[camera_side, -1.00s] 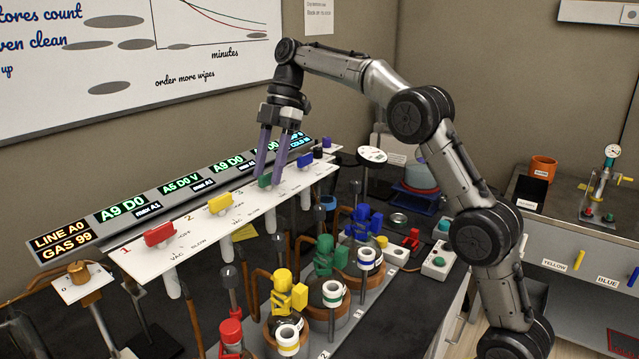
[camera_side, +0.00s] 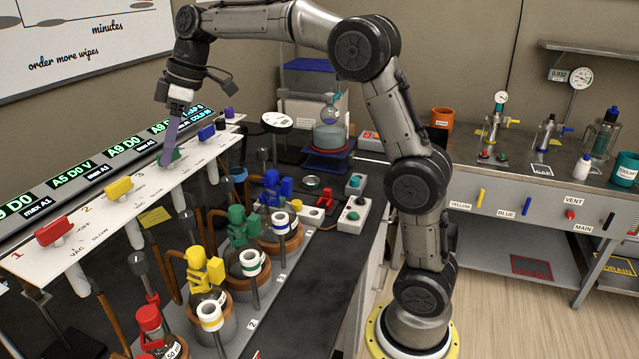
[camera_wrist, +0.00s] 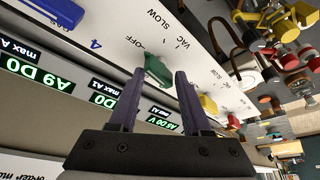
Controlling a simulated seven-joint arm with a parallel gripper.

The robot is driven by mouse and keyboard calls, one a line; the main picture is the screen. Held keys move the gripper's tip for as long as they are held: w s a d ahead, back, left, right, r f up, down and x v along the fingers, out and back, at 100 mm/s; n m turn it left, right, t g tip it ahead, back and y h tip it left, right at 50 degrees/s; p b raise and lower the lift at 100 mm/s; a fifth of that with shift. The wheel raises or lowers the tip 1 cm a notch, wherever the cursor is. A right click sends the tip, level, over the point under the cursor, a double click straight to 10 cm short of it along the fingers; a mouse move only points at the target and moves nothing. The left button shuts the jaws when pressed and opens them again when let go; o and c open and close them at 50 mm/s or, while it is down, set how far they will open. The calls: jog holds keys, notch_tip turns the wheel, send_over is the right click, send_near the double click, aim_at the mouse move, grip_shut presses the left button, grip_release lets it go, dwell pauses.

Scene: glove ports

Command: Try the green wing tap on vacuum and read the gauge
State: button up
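The green wing tap (camera_side: 168,158) is on the white sloping panel (camera_side: 112,214), at station 3. In the wrist view the green tap (camera_wrist: 158,72) lies just beyond and between my gripper's (camera_wrist: 155,73) two spread purple fingers, close to OFF, VAC and SLOW marks. I cannot tell whether a finger touches it. In the side view my gripper (camera_side: 166,160) points down at the tap, one finger mostly hiding the other. A round white dial (camera_side: 277,120) stands behind the panel's far end; its reading is too small to tell.
A red tap (camera_side: 53,230), a yellow tap (camera_side: 118,188) and a blue tap (camera_side: 206,133) sit on the same panel. A lit display bar (camera_side: 70,181) runs behind it, one readout showing A5 D0 V. Capped flasks crowd the front. A side bench (camera_side: 520,165) holds more gauges.

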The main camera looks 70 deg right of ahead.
jog(key=m+h, duration=0.1)
jog(key=m, duration=0.2)
jog(key=shift+a+m+t, duration=0.15)
jog(key=shift+m+t, duration=0.15)
jog(key=shift+t, duration=0.1)
jog(key=m+h, duration=0.1)
jog(key=m, duration=0.3)
jog(key=shift+a+h, duration=0.1)
jog(key=shift+h, duration=0.3)
jog(key=s+f+v, duration=0.1)
jog(key=s+v, duration=0.2)
jog(key=v, duration=1.5)
jog(key=s+f+t, duration=0.1)
jog(key=s+f, duration=1.6)
jog(key=s, duration=0.3)
jog(key=shift+s+a, duration=0.25)
jog(key=shift+a, duration=0.2)
jog(key=shift+f, duration=0.1)
